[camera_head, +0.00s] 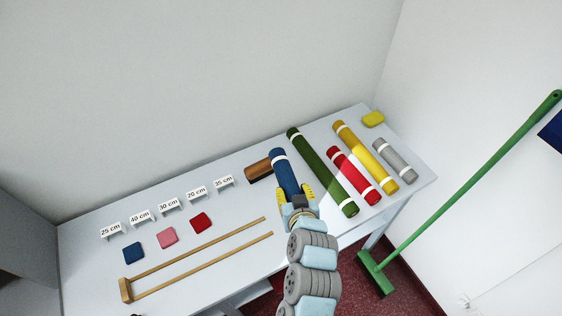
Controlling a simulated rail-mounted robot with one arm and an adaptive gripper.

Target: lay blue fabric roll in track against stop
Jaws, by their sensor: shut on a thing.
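The blue fabric roll (283,167) has a white band near its far end. My gripper (294,194), with yellow fingers, is shut on the roll's near part. The roll points away from me, toward the wall; whether it touches the counter I cannot tell. The track is two parallel wooden rails (205,260) on the counter, left of my gripper. The wooden stop block (125,290) stands at the track's left end. The space between the rails is empty. The near end of the blue roll is hidden by my gripper.
A brown roll (258,171) lies close left of the blue roll. Green (322,172), red (354,176), yellow (365,156) and grey (394,160) rolls lie to the right. Length signs (168,205) and blue, pink (167,238) and red swatches lie behind the track. A green broom (460,190) leans at right.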

